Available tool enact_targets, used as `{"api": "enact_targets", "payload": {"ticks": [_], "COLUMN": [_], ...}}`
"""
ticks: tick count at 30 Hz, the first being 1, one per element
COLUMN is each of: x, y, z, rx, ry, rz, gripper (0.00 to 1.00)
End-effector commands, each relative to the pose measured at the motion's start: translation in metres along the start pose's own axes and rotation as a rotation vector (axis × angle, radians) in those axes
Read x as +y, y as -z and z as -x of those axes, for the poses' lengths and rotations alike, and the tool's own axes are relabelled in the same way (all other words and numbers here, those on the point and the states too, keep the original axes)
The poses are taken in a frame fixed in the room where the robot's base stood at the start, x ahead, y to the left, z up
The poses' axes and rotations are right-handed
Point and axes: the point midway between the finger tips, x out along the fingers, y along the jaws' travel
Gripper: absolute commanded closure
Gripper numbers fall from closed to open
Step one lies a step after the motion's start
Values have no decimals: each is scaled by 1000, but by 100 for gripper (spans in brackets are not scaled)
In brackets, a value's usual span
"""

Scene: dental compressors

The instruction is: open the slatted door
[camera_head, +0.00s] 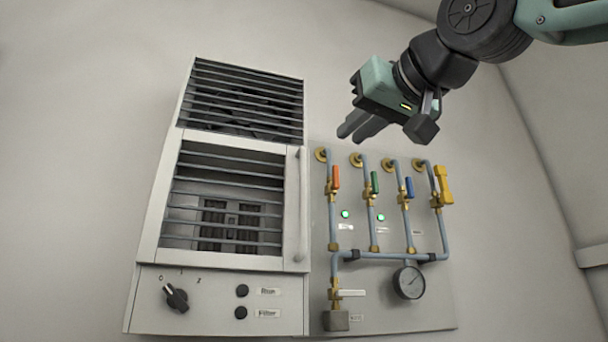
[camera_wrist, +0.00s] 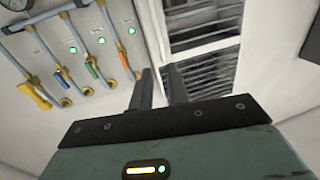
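The slatted door (camera_head: 225,258) is a white frame with grey horizontal slats on the front of the cabinet and looks closed. A pale vertical handle (camera_head: 298,205) runs along its right edge. In the wrist view, which is turned over, the door (camera_wrist: 202,20) shows partly at the top. My gripper (camera_head: 352,130) is above and to the right of the door, over the top of the valve panel, apart from the handle. Its two dark fingers also show in the wrist view (camera_wrist: 159,74), with a gap and nothing between them.
A fixed-looking upper grille (camera_head: 245,95) sits above the door. Below it are a rotary knob (camera_head: 177,297) and two black buttons. Right of the cabinet, a panel (camera_head: 400,315) carries pipes, coloured valves and a gauge (camera_head: 409,282). The space before the door looks clear.

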Motion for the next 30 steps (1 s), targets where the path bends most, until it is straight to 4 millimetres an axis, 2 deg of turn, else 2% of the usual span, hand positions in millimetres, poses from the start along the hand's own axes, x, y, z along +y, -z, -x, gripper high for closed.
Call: {"api": "enact_targets", "payload": {"ticks": [5,21,25,30], "x": [1,0,0,1], "y": [5,3,3,2], "z": [-21,-132,-152,-168], "rx": [-1,-2,-1,0], "ry": [-3,0,0,-1], "rz": [-1,-1,-1,-1], "gripper": [83,83,83,83]}}
